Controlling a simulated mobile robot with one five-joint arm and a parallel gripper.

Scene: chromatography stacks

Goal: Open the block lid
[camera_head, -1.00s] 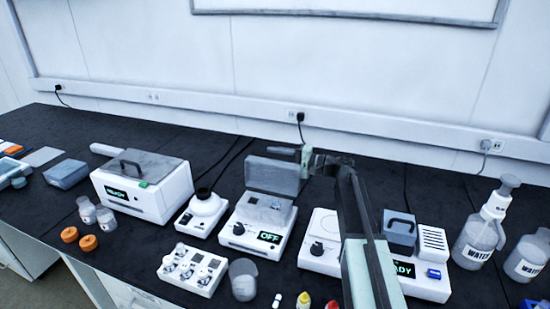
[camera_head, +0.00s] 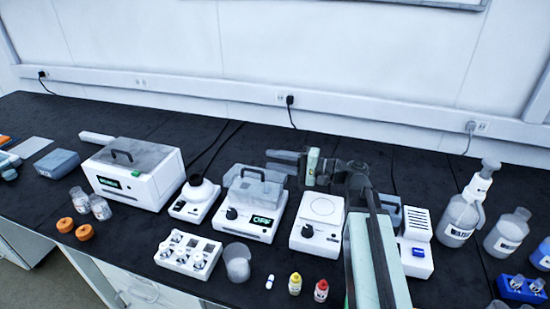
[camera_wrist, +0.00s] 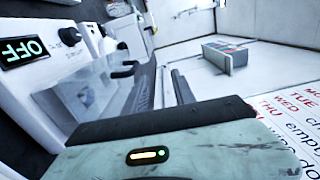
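The block heater (camera_head: 240,222) is a white box with a green OFF display, left of centre in the head view. Its see-through grey block lid (camera_head: 255,188) with a dark handle lies down over the block. In the wrist view the lid (camera_wrist: 105,90) and its black handle are on the left, beside my fingers. My gripper (camera_head: 281,160) is at the lid's rear right, at about its top height. In the wrist view my gripper (camera_wrist: 163,72) shows two dark fingers apart with nothing between them. I cannot tell whether a finger touches the lid.
A stirrer plate (camera_head: 318,215) stands right of the heater and a small round-topped device (camera_head: 197,195) left. In front are a white vial rack (camera_head: 188,254), a clear beaker (camera_head: 236,262) and small dropper bottles (camera_head: 295,284). A lidded bath (camera_head: 135,178) is further left.

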